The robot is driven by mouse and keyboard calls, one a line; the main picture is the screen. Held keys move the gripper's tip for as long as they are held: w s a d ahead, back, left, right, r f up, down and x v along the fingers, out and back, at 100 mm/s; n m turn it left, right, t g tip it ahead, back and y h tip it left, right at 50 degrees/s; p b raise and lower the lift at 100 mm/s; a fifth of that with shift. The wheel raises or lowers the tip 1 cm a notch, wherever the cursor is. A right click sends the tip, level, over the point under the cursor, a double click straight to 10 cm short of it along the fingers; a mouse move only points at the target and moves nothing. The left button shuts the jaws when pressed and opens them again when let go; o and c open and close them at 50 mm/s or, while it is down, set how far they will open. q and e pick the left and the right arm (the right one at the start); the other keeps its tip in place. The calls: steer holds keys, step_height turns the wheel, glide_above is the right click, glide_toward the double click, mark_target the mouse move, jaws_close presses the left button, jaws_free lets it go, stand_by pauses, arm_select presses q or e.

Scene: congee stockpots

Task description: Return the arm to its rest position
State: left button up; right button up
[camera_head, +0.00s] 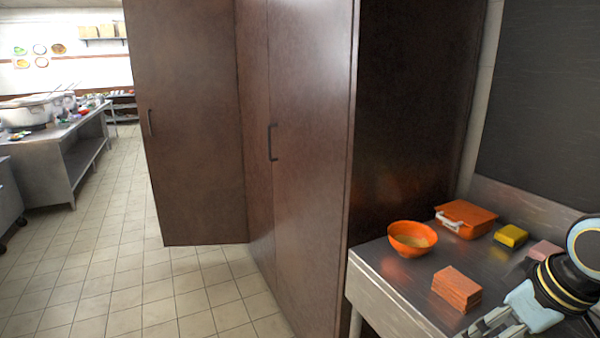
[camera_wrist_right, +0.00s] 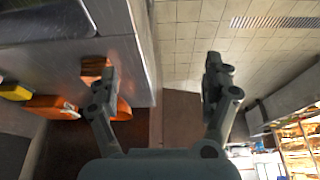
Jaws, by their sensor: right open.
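My right arm comes in at the lower right of the head view. Its gripper (camera_head: 490,325) is low, by the front edge of the steel counter (camera_head: 385,290), partly cut off by the frame. In the right wrist view the two fingers of this gripper (camera_wrist_right: 160,82) stand wide apart with nothing between them. Tiled floor and the dark cabinet show beyond the gap. My left gripper is not in view.
On the counter are an orange bowl (camera_head: 412,238), a brown block stack (camera_head: 457,288), an orange box (camera_head: 466,217), a yellow block (camera_head: 511,236) and a pink block (camera_head: 544,250). A tall brown cabinet (camera_head: 305,150) has one door (camera_head: 185,120) open. Tiled floor (camera_head: 130,270) is clear at left.

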steer(key=s+a+m+h, duration=0.2)
steer(key=s+a+m, duration=0.15)
steer(key=s, duration=1.45)
steer(key=s+d+f+g+b, duration=0.15)
steer(key=f+b, duration=0.35)
steer(key=f, duration=1.4)
steer(key=s+d+f+b, duration=0.15)
steer(key=f+b, duration=0.35)
steer(key=f, duration=1.4)
arm_select(q)
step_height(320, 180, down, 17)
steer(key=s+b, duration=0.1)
steer(key=b, duration=0.5)
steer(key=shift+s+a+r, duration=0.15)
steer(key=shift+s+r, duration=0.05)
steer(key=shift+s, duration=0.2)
arm_select(e)
steer(key=s+f+g, duration=0.1)
steer(key=s+f, duration=1.7)
steer(key=f, duration=0.2)
steer(key=shift+d+f, duration=0.25)
steer(key=shift+f, duration=0.05)
